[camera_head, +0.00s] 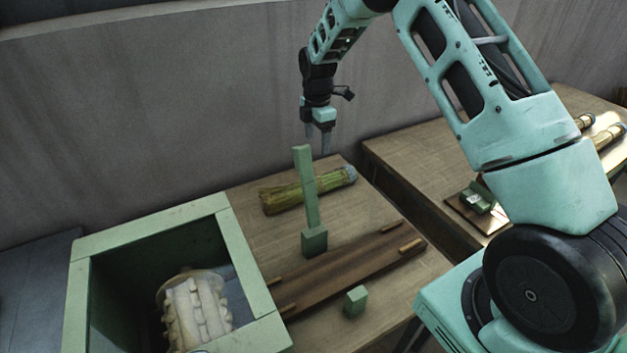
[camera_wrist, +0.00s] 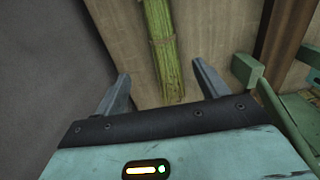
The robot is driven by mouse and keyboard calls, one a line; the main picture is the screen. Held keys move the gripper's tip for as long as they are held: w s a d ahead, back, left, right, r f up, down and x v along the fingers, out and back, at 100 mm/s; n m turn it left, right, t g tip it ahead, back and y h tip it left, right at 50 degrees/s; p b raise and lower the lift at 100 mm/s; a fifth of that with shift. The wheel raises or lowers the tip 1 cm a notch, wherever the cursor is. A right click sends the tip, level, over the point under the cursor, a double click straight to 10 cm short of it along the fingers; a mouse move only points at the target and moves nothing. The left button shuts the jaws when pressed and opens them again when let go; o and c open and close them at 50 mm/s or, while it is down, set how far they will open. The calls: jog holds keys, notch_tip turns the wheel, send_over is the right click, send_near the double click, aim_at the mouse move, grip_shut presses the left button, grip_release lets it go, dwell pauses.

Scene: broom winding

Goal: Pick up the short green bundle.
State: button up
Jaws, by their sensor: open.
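The green bundle (camera_head: 280,199) lies on the near wooden table behind an upright green post, which hides a little of its middle. Its stalks are yellow-green, and its right end is pale grey-blue. In the wrist view the bundle (camera_wrist: 162,45) runs from the top edge down between the fingers' directions, its lower end just beyond the fingertips. My gripper (camera_head: 317,142) hangs above the table by the wall, fingers pointing down, open and empty. It also shows in the wrist view (camera_wrist: 161,76), apart from the bundle.
The green post (camera_head: 308,195) stands close to the bundle. A brown board (camera_head: 350,268) with pegs and a small green block (camera_head: 355,300) lie in front. A green box (camera_head: 240,260) holding a pale ridged roll stands at left. The wall (camera_head: 150,110) is close behind.

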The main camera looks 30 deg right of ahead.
aim_at(318, 179)
notch_tip(318, 179, down, 11)
jog(key=p, duration=0.3)
jog(key=shift+s+f, duration=0.1)
jog(key=shift+f, duration=0.05)
jog(key=shift+s+d+f+p, duration=0.1)
jog(key=shift+f+p, duration=0.75)
jog(key=shift+f, duration=0.55)
jog(key=shift+s+d+f+p, duration=0.1)
jog(key=shift+f+p, duration=0.7)
jog(key=shift+f, duration=0.6)
jog(key=c, duration=1.1)
